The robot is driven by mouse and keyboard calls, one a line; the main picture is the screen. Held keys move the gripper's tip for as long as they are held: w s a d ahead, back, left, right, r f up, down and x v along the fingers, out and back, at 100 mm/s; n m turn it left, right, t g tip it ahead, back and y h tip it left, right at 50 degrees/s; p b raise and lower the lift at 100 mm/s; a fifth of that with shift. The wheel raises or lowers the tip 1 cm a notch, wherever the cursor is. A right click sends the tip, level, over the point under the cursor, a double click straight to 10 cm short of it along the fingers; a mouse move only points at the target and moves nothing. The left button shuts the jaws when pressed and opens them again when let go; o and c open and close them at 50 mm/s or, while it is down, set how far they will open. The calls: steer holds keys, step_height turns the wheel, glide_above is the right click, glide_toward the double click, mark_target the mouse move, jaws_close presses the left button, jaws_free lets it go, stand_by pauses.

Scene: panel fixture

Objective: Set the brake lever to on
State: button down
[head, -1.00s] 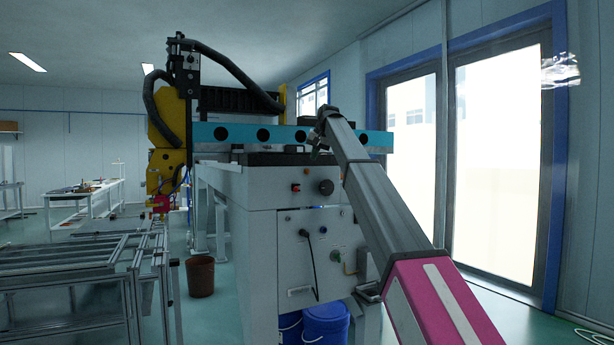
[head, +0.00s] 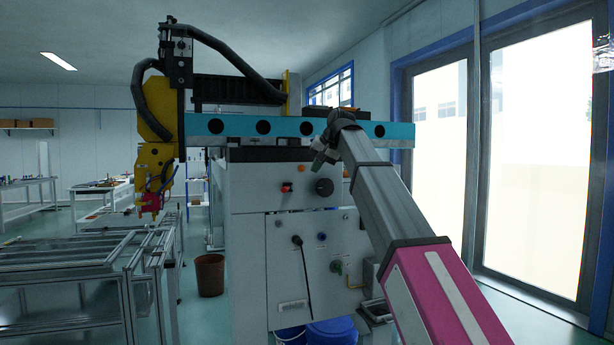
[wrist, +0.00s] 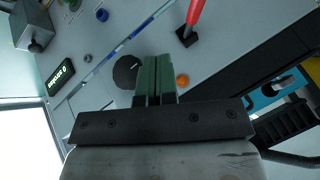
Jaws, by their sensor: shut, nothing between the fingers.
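A red lever (wrist: 195,14) on a black square base (wrist: 187,37) stands out from the grey panel at the top of the wrist view. It looks like the brake lever. In the head view it shows as a small red end (head: 286,188); no on or off marking is readable. My gripper (head: 319,160) is in front of the upper panel, to the right of the lever. In the wrist view its green fingers (wrist: 157,58) are together and empty, apart from the lever, and overlap the edge of a black round knob (wrist: 126,72).
An orange button (wrist: 182,80) sits close beside the fingers. A lit counter display (wrist: 62,75) is at left in the wrist view. A teal beam (head: 238,129) spans above the panel. A cable (head: 303,270) hangs lower on the panel; a brown bin (head: 209,275) stands at left.

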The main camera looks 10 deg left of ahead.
mark_target(285, 189)
steer(key=w+a+f, duration=0.2)
steer(key=a+f, duration=0.5)
steer(key=a, duration=0.1)
steer(key=shift+w+a+f, duration=0.15)
steer(key=shift+w+a, duration=0.1)
steer(key=shift+w, duration=0.1)
steer(key=shift+a, duration=0.1)
